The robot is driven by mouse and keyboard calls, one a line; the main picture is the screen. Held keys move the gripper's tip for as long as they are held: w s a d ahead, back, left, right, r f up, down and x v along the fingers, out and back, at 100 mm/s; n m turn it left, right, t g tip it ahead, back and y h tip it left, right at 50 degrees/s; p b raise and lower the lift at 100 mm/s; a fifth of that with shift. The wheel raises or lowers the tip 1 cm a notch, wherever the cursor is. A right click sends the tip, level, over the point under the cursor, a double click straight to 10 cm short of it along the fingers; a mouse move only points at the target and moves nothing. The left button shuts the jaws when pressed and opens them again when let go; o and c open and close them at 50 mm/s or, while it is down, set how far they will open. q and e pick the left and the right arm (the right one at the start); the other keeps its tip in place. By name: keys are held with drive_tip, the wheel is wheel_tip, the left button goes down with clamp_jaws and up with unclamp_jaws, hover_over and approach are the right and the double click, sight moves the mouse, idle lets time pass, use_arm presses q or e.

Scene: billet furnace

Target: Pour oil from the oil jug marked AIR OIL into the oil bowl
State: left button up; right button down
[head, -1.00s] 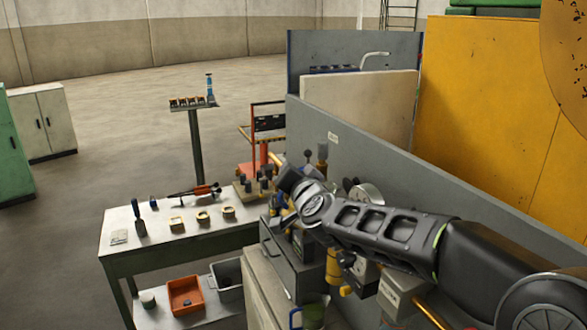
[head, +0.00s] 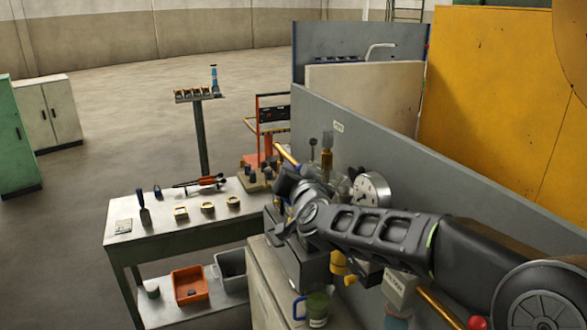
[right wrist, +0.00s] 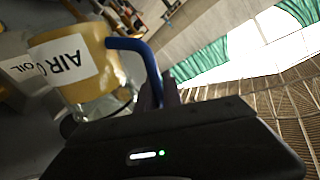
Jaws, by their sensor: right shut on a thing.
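My right gripper (head: 284,184) is over the cluttered equipment along the grey partition. In the right wrist view the same gripper (right wrist: 160,95) is shut on the blue handle of the oil jug (right wrist: 92,82). The jug has a yellow body and a white label reading AIR OIL. The label is upside down in that picture; the jug's true tilt I cannot tell. In the head view my wrist hides the jug. I cannot pick out the oil bowl in either view. My left gripper is out of view.
A greenish jug with a blue handle (head: 317,308) stands on the cabinet below my right arm. A round gauge (head: 371,190) and a brass-topped fitting (head: 327,160) are close to my wrist. A workbench (head: 150,232) with small parts stands left. The grey partition (head: 450,205) runs behind my arm.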

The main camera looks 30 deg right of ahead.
idle(0.3)
drive_tip(key=shift+a+f+n+b, duration=0.15)
drive_tip(key=shift+f+n+b, duration=0.65)
drive_tip(key=shift+f+n, duration=0.3)
